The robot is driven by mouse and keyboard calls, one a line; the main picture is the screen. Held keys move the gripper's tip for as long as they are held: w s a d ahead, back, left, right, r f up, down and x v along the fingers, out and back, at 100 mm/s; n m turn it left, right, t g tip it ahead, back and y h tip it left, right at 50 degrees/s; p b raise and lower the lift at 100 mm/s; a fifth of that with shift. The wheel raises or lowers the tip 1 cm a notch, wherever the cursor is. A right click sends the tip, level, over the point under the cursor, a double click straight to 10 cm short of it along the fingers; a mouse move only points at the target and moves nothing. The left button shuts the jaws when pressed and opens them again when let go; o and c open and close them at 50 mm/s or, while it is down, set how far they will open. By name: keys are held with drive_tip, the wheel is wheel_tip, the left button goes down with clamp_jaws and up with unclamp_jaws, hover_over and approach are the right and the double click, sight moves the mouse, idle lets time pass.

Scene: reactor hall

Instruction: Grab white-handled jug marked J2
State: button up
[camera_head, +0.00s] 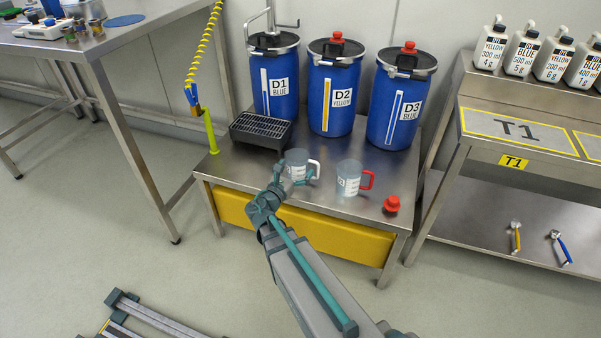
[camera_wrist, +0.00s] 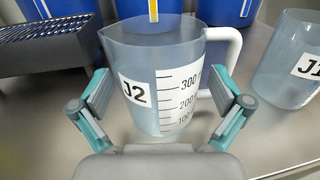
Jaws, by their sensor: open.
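The jug J2 (camera_wrist: 140,60) is clear, with a white scale label and a white handle (camera_wrist: 225,50) on its right side. It stands upright on the steel bench and also shows in the head view (camera_head: 297,160), partly behind my gripper (camera_head: 283,176). In the wrist view my gripper (camera_wrist: 160,108) is open, with one finger at each side of the jug's body. The right finger is near the lower part of the handle. I cannot tell whether either finger touches the jug.
A black grated box (camera_head: 261,130) is behind on the left. Blue drums D1 (camera_head: 272,85), D2 (camera_head: 333,90) and D3 (camera_head: 397,100) stand along the back.

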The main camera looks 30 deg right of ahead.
drive_tip(key=shift+w+d, duration=0.3)
drive_tip(key=shift+d, duration=0.1)
drive_tip(key=shift+c, duration=0.3)
drive_tip(key=c, duration=1)
drive_tip(key=shift+c, duration=0.2)
